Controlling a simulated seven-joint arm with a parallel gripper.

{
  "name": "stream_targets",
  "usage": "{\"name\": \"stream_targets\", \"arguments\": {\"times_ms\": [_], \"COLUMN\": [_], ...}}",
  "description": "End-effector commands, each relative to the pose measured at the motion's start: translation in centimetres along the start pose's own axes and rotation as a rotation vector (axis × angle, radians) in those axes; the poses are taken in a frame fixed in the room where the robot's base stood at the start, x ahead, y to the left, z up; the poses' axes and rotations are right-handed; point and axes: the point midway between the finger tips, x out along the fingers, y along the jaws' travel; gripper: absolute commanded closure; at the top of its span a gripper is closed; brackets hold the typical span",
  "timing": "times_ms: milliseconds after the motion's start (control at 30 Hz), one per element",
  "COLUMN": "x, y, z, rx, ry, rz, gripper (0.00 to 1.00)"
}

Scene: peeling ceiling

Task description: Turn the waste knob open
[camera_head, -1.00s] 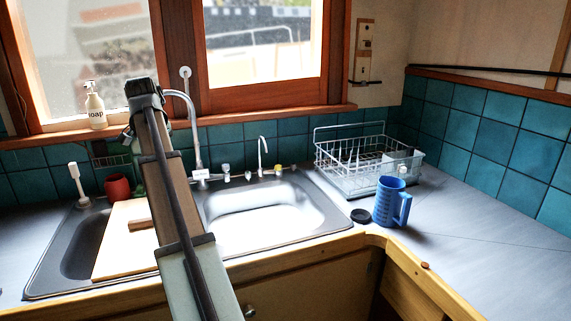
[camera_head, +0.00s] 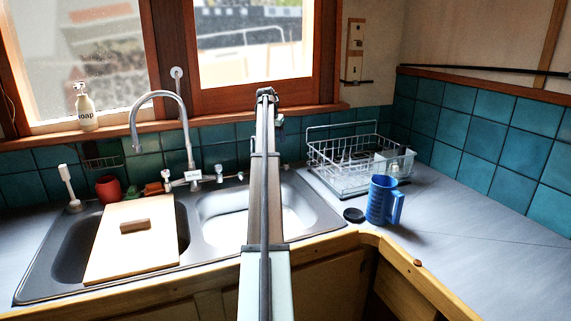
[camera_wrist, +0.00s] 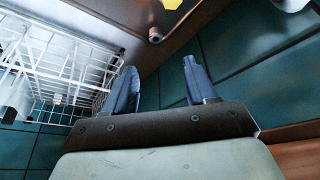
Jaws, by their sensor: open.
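My gripper (camera_wrist: 160,67) is open in the wrist view, with its two dark blue fingers apart and nothing between them. A small round metal knob (camera_wrist: 155,36) sits on the sink's corner ledge, beyond the fingertips and slightly left of the gap's middle. It may be the waste knob. Part of a yellow knob (camera_wrist: 172,4) shows at the top edge. In the head view my arm stands in front of the right back of the sink (camera_head: 322,208), hiding the yellow knob and the small thin tap. I cannot make out the fingers clearly there.
A white wire dish rack (camera_head: 350,180) stands right of the sink and also shows close to the left finger in the wrist view (camera_wrist: 60,65). A blue mug (camera_head: 380,203) stands in front of it. The tall curved tap (camera_head: 187,130) is left of my arm. Teal tiles (camera_head: 216,133) line the back.

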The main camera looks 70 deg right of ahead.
Motion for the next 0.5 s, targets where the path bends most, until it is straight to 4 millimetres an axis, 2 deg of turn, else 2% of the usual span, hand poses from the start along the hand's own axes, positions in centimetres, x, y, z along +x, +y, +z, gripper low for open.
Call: {"name": "stream_targets", "arguments": {"times_ms": [33, 133, 367, 500], "x": [1.3, 2.5, 4.6, 6.9], "y": [0.7, 1.4, 1.5, 1.4], "z": [-0.4, -0.9, -1.1, -1.1], "rx": [0.01, 0.02, 0.023, 0.023], "ry": [0.003, 0.01, 0.012, 0.01], "rz": [-0.009, -0.02, -0.023, -0.023], "gripper": [0.44, 0.44, 0.44, 0.44]}}
